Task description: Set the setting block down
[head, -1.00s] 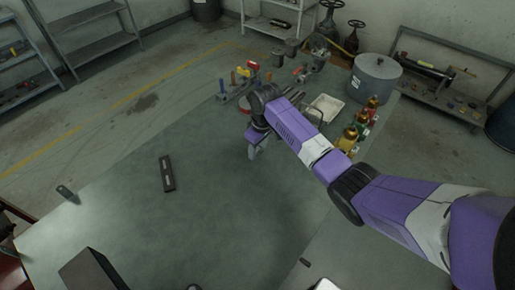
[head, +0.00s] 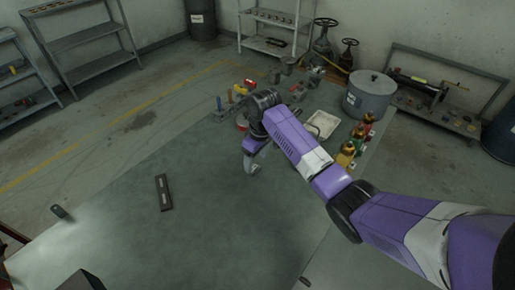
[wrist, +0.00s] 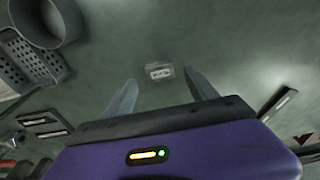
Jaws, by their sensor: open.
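A small grey block with a pale marked face (wrist: 159,71), which looks like the setting block, shows in the wrist view. It appears to rest on the green-grey table top (head: 200,235), between and just beyond my fingertips. My gripper (wrist: 160,77) is open, with a finger on either side of the block in the picture and a visible gap to each. In the head view my gripper (head: 251,164) points down low over the table. The block cannot be made out there. Whether the fingertips touch the table is unclear.
A dark flat bar (head: 163,192) lies left of my gripper. A pale tray (head: 322,124), several small bottles (head: 356,142) and a grey pot (head: 369,94) stand at the right. In the wrist view, a perforated holder (wrist: 30,62) is at upper left.

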